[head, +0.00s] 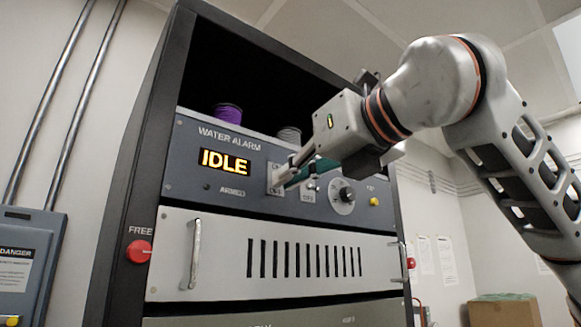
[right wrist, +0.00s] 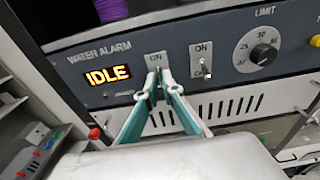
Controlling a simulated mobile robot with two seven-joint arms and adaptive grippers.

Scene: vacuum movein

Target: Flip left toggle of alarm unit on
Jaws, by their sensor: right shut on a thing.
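The alarm unit (head: 225,175) is a blue-grey rack panel labelled WATER ALARM, with a lit amber display (head: 224,162) reading IDLE. Its left toggle sits on a pale plate (right wrist: 155,60) marked ON, right of the display. My right gripper (right wrist: 158,84) has its teal fingers brought together at this toggle, shut on its lever; in the head view the fingertips (head: 284,178) meet the same plate. The fingers mostly hide the lever, so I cannot tell its position. My left gripper is not in view.
A second toggle (right wrist: 204,68) stands close to the right of my fingers, then a limit dial (right wrist: 263,54). Below is a white vented panel (head: 230,285) with handles. A red FREE button (head: 138,251) is on the rack's left post. A purple spool (head: 228,114) sits above.

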